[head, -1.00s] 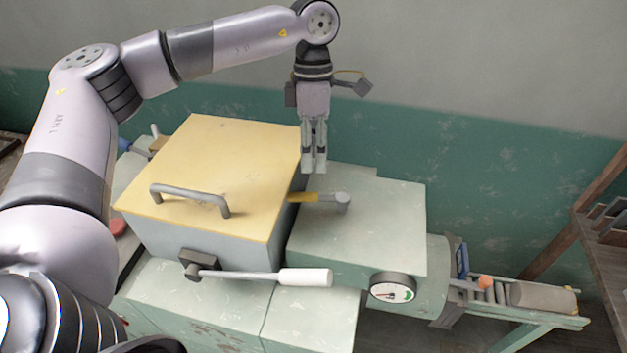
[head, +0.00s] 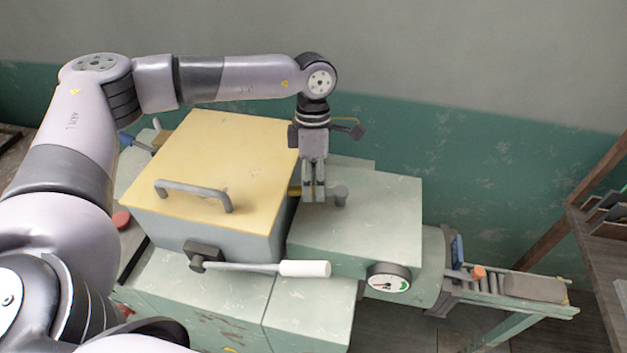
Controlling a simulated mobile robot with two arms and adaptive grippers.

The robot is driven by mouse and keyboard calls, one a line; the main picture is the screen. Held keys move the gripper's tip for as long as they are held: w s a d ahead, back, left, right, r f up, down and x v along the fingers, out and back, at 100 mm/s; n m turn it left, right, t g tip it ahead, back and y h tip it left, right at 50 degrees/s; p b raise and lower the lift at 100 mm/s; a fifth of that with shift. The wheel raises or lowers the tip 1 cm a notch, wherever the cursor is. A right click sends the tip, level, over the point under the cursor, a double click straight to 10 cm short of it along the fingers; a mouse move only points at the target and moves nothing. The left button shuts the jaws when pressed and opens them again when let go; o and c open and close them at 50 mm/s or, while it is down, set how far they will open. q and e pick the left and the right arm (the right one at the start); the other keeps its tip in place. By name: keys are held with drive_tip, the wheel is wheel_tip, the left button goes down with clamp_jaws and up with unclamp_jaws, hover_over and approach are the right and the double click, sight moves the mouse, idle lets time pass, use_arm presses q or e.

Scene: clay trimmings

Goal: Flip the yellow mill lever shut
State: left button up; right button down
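The yellow lever (head: 294,191) lies flat on the green mill (head: 375,215), pointing left from its grey pivot (head: 340,195) toward the yellow-lidded box. My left gripper (head: 314,197) points straight down over the lever, and its fingers hide the lever's middle. The fingers are close together, and nothing shows held between them. I cannot tell whether the fingertips touch the lever. My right gripper is out of view.
The hopper's yellow lid (head: 220,155) with its grey handle (head: 193,191) stands just left of the lever. A white-gripped handle (head: 304,268) juts out in front. A gauge (head: 388,278) is on the mill's front. A roller conveyor holds a clay piece (head: 535,287) at right.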

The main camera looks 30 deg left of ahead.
use_arm(q)
clamp_jaws()
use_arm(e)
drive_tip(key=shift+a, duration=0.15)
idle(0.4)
